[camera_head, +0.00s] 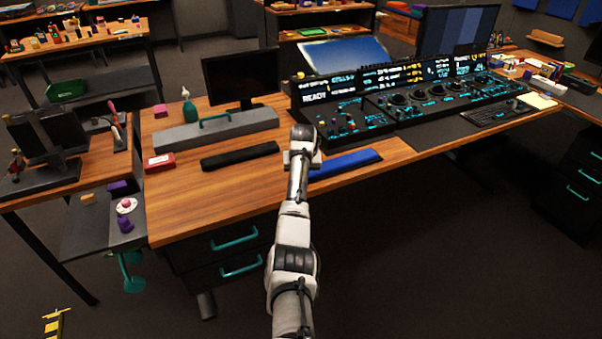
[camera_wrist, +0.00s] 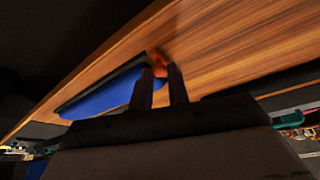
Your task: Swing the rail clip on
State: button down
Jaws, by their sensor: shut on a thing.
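In the wrist view my gripper's two dark fingers (camera_wrist: 161,78) point at the wooden desk, with a small orange-red piece (camera_wrist: 158,60) between their tips. The gripper is shut on this piece, which I take to be the rail clip. Most of the piece is hidden by the fingers, and I cannot tell whether it touches the desk. In the head view my arm's end (camera_head: 303,140) is over the desk, in front of the console (camera_head: 345,115), and hides the piece. I cannot make out a rail in either view.
A blue pad (camera_head: 345,163) lies close right of my gripper and also shows in the wrist view (camera_wrist: 105,95). The desk's front left (camera_head: 200,205) is clear.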

jog(key=c, duration=1.3)
grip_release()
jog(key=shift+c, duration=0.2)
jog(key=shift+r, duration=0.1)
jog(key=b+v, duration=0.2)
jog(key=v, duration=1.1)
jog(key=shift+s+r+b, duration=0.15)
jog(key=shift+r+b, duration=0.2)
